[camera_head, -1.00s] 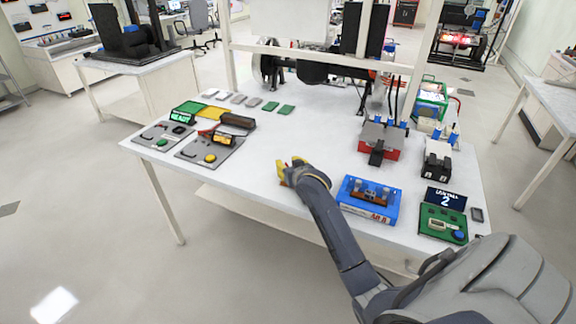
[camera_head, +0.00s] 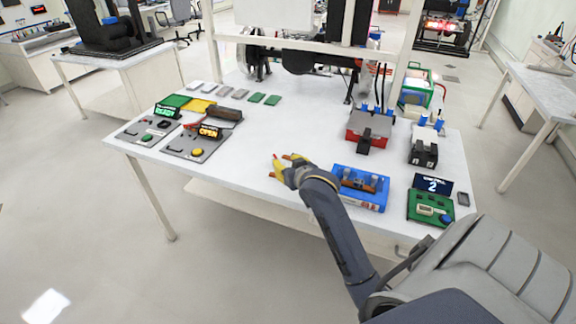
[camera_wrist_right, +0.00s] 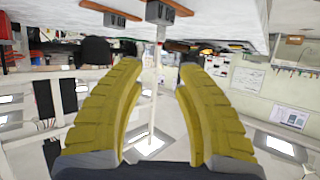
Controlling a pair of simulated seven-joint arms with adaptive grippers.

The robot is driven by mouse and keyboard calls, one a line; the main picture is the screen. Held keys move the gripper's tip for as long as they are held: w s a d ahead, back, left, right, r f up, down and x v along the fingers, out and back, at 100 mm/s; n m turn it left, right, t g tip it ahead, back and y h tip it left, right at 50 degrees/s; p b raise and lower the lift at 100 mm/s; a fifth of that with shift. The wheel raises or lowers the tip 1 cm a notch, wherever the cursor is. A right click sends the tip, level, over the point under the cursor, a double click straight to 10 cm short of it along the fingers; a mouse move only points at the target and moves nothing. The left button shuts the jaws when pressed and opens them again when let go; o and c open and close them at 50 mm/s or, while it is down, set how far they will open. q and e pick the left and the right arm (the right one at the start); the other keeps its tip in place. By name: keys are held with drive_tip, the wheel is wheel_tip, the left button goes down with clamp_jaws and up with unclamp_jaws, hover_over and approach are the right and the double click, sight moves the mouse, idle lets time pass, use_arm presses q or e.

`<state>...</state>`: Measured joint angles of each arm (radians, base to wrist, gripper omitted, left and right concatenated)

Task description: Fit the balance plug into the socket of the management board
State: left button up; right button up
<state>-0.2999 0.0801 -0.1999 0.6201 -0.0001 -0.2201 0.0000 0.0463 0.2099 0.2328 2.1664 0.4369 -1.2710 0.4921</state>
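My right gripper (camera_head: 283,164) is open and empty over the front middle of the white table, left of the blue tray. The right wrist view shows its two yellow fingers (camera_wrist_right: 152,110) apart with nothing between them. A green board (camera_head: 421,210) with a pale block and a blue button lies at the table's right front; I cannot tell whether it is the management board. The blue tray (camera_head: 349,198) holds a brown strip (camera_head: 358,185) with small grey parts. I cannot single out the balance plug or its socket. My left gripper is not in view.
A dark "2" sign (camera_head: 432,184) stands behind the green board. A red-and-grey fixture (camera_head: 368,130) and a black block (camera_head: 423,153) stand behind the tray. Two grey panels (camera_head: 190,146) lie at the left. The table's middle is clear.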

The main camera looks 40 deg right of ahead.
drive_tip(key=shift+o, duration=0.7)
drive_tip(key=shift+s+a+r, duration=0.1)
drive_tip(key=shift+s+r, duration=0.2)
drive_tip(key=shift+s, duration=0.25)
